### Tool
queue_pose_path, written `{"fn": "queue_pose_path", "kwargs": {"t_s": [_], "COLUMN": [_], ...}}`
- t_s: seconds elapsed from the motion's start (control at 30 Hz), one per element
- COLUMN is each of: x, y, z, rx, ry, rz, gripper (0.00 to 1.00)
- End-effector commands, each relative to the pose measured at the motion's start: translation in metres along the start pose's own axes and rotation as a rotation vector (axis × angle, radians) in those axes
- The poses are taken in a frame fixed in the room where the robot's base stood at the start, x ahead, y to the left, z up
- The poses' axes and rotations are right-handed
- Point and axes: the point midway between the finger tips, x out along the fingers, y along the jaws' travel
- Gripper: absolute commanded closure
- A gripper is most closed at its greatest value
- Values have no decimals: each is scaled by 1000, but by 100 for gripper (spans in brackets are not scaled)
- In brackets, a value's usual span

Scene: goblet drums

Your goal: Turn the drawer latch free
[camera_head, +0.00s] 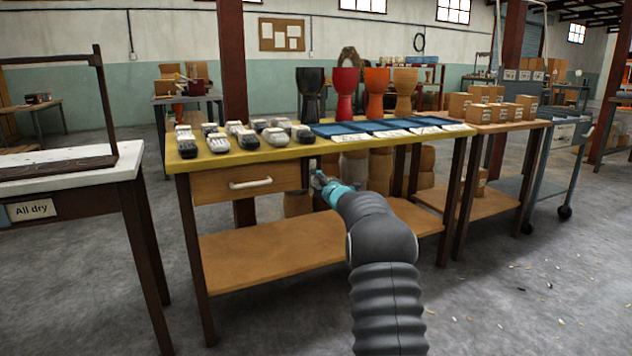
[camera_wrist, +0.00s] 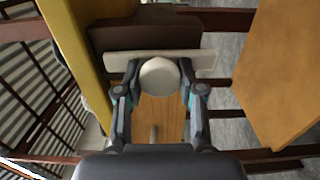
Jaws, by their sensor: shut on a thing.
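The wooden drawer (camera_head: 215,187) with a white bar handle (camera_head: 250,183) is under the left part of the yellow-topped table (camera_head: 240,157). It looks closed. My gripper (camera_head: 320,182) is at the drawer's right end, below the table edge. In the wrist view my gripper (camera_wrist: 159,84) is shut on the latch's round, pale knob (camera_wrist: 160,74), one finger on each side. A pale bar (camera_wrist: 120,62) lies behind the knob, across the picture. The drawer front (camera_wrist: 168,115) shows between the fingers. In the head view my gripper and arm mostly hide the latch.
Several dark and pale small items (camera_head: 220,142), blue trays (camera_head: 340,129) and goblet drums (camera_head: 346,90) stand on the table. A lower shelf (camera_head: 260,255) runs beneath it. A white-topped table (camera_head: 70,172) stands left. The floor in front is open.

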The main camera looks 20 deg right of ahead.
Motion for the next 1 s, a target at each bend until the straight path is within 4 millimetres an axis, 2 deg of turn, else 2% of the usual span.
{"fn": "queue_pose_path", "kwargs": {"t_s": [0.2, 0.23, 0.3, 0.33, 0.73, 0.87, 1.0], "x": [0, 0, 0, 0, -4, -16, -37], "y": [-1, -1, -1, -1, 0, 1, 1], "z": [0, 0, 0, 0, 0, 1, 1], "rx": [-1, -1, 0, 0, 1, 0, 1], "ry": [1, 1, 1, 1, 0, -1, -2], "rz": [-1, -1, -1, -1, 0, -2, -2], "gripper": [97, 60, 42, 38, 38, 38, 38]}}
